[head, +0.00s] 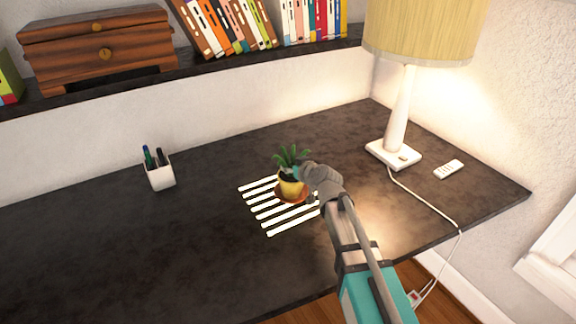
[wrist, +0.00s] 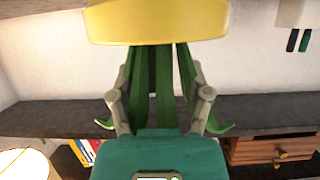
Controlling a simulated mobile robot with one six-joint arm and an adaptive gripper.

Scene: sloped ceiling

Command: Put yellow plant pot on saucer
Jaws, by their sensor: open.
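The yellow plant pot (head: 290,188) with a green plant stands upright on the reddish-brown saucer (head: 304,197) in the head view. The saucer lies on the white slatted mat (head: 259,203) on the dark desk. My gripper (head: 305,174) reaches in from the right and is at the plant, beside the pot's upper part. In the wrist view, which is upside down, the yellow pot (wrist: 158,22) fills the top. The open fingers of my gripper (wrist: 160,82) stand on both sides of the green leaves. The saucer is out of sight there.
A white pen cup (head: 160,176) stands to the left on the desk. A lamp (head: 396,120) and a remote (head: 448,169) are at the right, with a cable running over the desk edge. A shelf behind holds books and a wooden box (head: 98,48). The left desk area is clear.

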